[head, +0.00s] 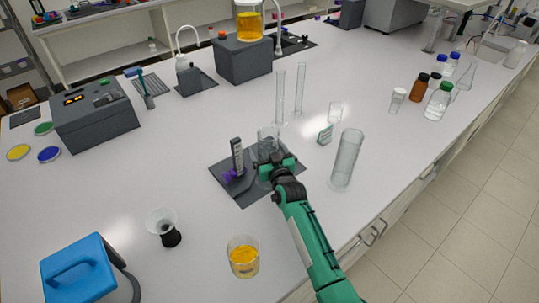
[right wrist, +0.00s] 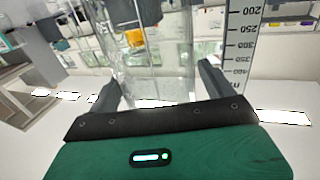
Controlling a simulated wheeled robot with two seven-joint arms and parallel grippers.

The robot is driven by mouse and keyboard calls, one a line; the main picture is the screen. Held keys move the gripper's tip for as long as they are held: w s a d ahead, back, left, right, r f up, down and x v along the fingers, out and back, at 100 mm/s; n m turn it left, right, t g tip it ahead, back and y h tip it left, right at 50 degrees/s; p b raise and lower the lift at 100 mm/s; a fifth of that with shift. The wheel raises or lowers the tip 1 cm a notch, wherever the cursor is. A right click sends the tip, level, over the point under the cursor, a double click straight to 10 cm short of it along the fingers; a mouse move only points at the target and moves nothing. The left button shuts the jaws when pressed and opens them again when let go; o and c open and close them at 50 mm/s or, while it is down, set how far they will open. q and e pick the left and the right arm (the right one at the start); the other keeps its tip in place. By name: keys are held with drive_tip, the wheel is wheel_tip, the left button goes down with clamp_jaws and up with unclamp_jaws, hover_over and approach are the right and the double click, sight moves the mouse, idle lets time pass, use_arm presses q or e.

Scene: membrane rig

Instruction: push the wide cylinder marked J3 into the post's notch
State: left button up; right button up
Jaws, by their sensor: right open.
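A wide clear glass cylinder (head: 268,135) stands upright at the back right part of a dark base plate (head: 247,196); no J3 mark is readable on it. A post (head: 237,152) with a pale graduated scale stands on the plate, left of the cylinder. The scale (right wrist: 245,42) also shows at the right of the right wrist view. My right gripper (head: 274,160) is open at the cylinder's near side. In the right wrist view the cylinder (right wrist: 148,60) lies between my gripper's spread fingers (right wrist: 160,88). The notch is not clearly visible. My left gripper is out of view.
A tall clear cylinder (head: 347,160) stands right of my forearm. Two thin tubes (head: 280,98) and small glassware stand behind the plate. A beaker of orange liquid (head: 243,258) and a flared glass vessel (head: 163,226) stand nearer.

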drive_tip(key=b+v, duration=0.3)
drive_tip(key=v, duration=1)
drive_tip(key=shift+s, duration=0.4)
